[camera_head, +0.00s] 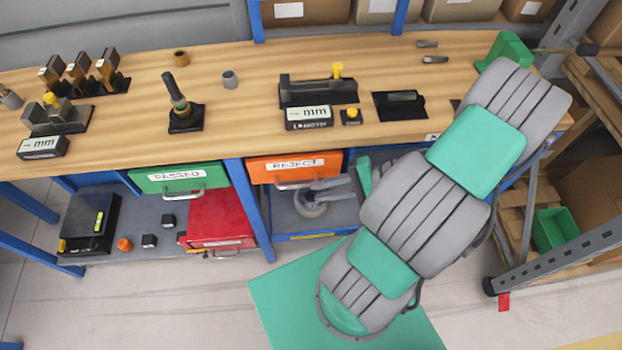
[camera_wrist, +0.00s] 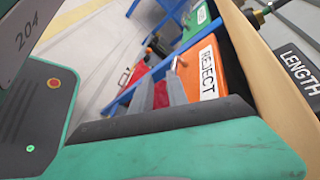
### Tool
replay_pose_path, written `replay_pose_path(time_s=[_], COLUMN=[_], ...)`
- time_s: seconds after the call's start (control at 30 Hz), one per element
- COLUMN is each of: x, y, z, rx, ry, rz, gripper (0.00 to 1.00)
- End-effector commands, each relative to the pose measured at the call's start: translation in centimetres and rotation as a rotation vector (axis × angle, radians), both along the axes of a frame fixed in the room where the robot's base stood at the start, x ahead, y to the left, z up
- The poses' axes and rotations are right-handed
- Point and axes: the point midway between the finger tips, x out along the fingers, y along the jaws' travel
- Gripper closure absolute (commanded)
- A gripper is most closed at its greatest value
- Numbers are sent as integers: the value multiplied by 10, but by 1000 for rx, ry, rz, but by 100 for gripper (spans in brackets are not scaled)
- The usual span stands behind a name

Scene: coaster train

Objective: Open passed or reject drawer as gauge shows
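The orange REJECT drawer (camera_head: 262,168) hangs under the bench top, its front apparently shut. The green PASSED drawer (camera_head: 145,183) is left of it and also looks shut. My gripper (camera_head: 318,190) is just right of the REJECT handle (camera_head: 295,185), fingers apart and apparently not around it. In the wrist view, my gripper (camera_wrist: 160,88) points at the orange drawer front (camera_wrist: 203,65). The length gauge (camera_head: 318,88) stands on the bench with its display (camera_head: 308,113); only "mm" with dashes seems readable. A second display (camera_head: 42,147) at left looks the same.
A red drawer box (camera_head: 220,217) and a scale (camera_head: 90,222) sit on the lower shelf. A blue post (camera_head: 249,205) stands between the two drawers. A grey ring-shaped thing (camera_head: 310,207) is below my fingers.

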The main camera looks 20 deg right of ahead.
Motion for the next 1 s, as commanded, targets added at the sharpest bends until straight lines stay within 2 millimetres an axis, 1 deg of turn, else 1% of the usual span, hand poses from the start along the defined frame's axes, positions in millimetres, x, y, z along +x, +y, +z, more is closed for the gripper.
replay_pose_path(time_s=[0.03, 0.1, 0.23, 0.37, 0.5, 0.63, 0.77, 0.97, 1.0], x=[-2, -3, -2, 7, 23, 35, 41, 41, 41], y=[-5, -9, -12, 0, 22, 38, 45, 46, 46], z=[-4, -1, 2, 0, -7, -11, -13, -14, -14], rx=[70, 136, 184, 185, 184, 182, 180, 180, 180], ry=[-22, -53, -82, -84, -82, -83, -83, -82, -82], rz=[-68, -130, -181, -182, -182, -184, -184, -183, -183], gripper=[80, 80, 80, 80, 80, 80, 80, 80, 82])
